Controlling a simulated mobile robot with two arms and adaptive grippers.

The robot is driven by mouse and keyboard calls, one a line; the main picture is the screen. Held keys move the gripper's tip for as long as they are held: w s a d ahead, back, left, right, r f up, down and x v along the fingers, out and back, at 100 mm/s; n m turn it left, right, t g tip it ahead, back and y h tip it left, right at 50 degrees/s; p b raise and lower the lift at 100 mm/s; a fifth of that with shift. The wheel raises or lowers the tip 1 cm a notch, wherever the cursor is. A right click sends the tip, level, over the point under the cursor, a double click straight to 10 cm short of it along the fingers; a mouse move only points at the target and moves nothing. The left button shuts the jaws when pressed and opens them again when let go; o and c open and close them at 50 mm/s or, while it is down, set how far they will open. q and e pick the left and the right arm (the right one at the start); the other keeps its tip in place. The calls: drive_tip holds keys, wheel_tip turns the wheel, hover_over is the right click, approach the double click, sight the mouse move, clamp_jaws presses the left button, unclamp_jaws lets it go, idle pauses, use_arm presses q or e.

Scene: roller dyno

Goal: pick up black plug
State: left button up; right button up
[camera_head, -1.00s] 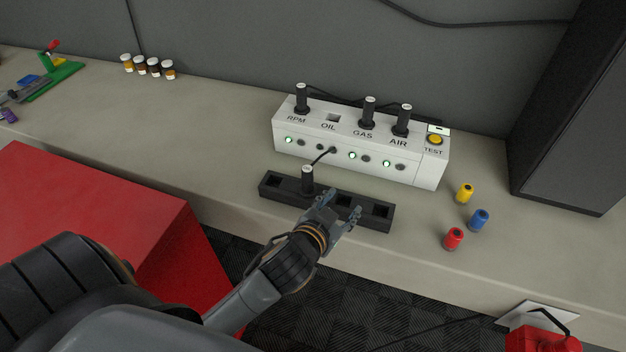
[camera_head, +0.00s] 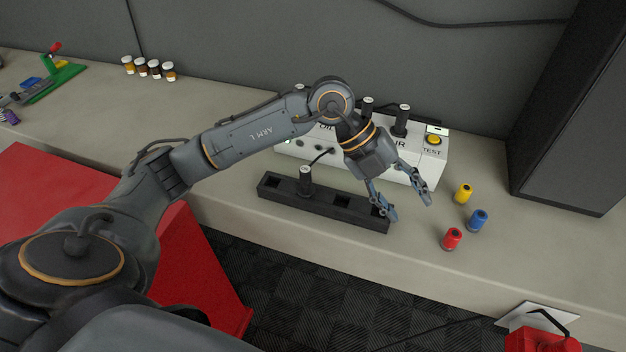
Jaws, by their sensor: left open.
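A black plug (camera_head: 305,180) with a pale top stands upright in the left part of the black socket strip (camera_head: 268,190), with its cable running back to the white box (camera_head: 435,165). Two more black plugs, one at the middle (camera_head: 367,107) and one at the right (camera_head: 402,120), stand in the top of the white box. My left gripper (camera_head: 410,209) is open and empty, pointing down over the strip's right end, well right of the plug in the strip. My left arm hides the box's left and middle top. My right gripper is not in view.
A yellow cylinder (camera_head: 464,194), a blue one (camera_head: 478,220) and a red one (camera_head: 452,239) stand on the bench (camera_head: 540,255) right of the gripper. A tall dark cabinet (camera_head: 565,110) stands at the right. Several small jars (camera_head: 148,68) stand far left.

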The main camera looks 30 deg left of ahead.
use_arm(q)
drive_tip(key=w+a+n+y, duration=0.2)
drive_tip(key=a+y, duration=0.4)
drive_tip(key=a, duration=0.6)
drive_tip(key=n+y, duration=0.3)
drive_tip(key=y, duration=0.1)
approach(306, 169)
drive_tip(key=shift+w+a+f, duration=0.15)
drive_tip(key=shift+a+f, duration=0.1)
drive_tip(key=shift+f, duration=0.05)
drive_tip(key=f, duration=0.2)
drive_tip(key=f+p, duration=0.1)
drive_tip(key=f, duration=0.2)
drive_tip(key=f+p, duration=0.1)
drive_tip(key=f, duration=0.1)
drive_tip(key=shift+w+a+f, duration=0.3)
drive_tip(key=shift+f, duration=0.1)
drive_tip(key=shift+s+f+p, duration=0.1)
drive_tip(key=shift+f+p, duration=0.35)
drive_tip(key=shift+f, duration=0.1)
wheel_tip(306, 169, down, 4)
drive_tip(key=shift+a+r+p, duration=0.15)
drive_tip(key=shift+p, duration=0.6)
drive_tip(key=shift+f, duration=0.35)
drive_tip(key=c, duration=1.1)
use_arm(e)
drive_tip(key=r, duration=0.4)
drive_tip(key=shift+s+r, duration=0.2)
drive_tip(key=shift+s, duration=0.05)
